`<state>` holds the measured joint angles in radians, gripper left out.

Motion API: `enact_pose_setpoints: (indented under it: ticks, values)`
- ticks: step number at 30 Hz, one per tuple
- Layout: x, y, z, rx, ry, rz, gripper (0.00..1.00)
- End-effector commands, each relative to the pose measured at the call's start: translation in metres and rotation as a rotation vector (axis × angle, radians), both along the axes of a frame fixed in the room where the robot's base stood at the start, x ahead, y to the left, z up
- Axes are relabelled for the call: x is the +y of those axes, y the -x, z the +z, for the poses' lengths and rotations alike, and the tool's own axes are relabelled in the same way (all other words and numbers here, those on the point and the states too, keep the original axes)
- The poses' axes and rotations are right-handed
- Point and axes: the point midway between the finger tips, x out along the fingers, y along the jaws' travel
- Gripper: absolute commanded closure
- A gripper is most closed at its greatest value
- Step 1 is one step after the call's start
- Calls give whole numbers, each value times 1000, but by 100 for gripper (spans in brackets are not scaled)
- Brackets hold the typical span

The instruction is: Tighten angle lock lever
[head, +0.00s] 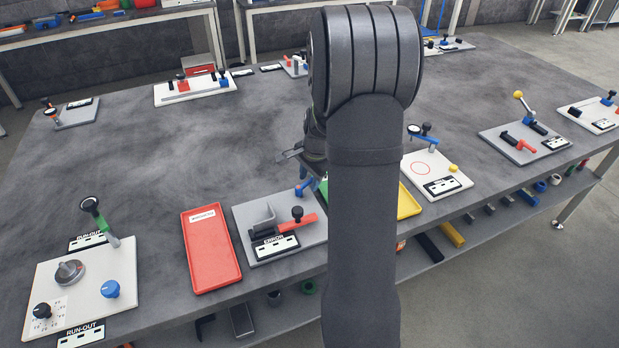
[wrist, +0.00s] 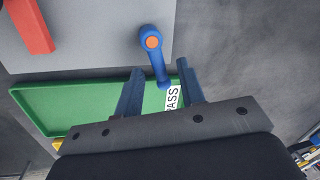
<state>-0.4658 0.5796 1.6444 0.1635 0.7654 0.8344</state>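The blue lock lever (wrist: 157,65) with an orange hub centre is at the edge of a grey fixture plate (wrist: 95,30) in the wrist view. Its arm points down toward my gripper. In the head view the lever (head: 305,187) is at the plate's far right corner. My gripper (wrist: 160,67) is open, with its two dark blue fingers either side of the lever's free end in the picture. I see no contact, and cannot tell the height gap. In the head view my arm hides most of the gripper.
A green tray (wrist: 75,107) with a PASS label lies below the fingers in the wrist view. A red arm (wrist: 32,25) is on the same plate. In the head view a red tray (head: 211,250) lies left of the plate, and a yellow tray (head: 408,203) right of my arm.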

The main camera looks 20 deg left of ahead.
Motion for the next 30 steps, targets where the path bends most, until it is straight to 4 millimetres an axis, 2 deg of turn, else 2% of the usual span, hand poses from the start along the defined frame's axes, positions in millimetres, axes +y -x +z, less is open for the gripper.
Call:
enact_pose_setpoints:
  ticks: [5, 10, 24, 30]
  values:
    - [0, 0, 1, 0, 0, 0, 64]
    - [-3, 1, 17, -2, -1, 1, 64]
    - [-22, 11, 126, -4, -2, -2, 64]
    - [-28, 14, 158, -3, -1, 0, 64]
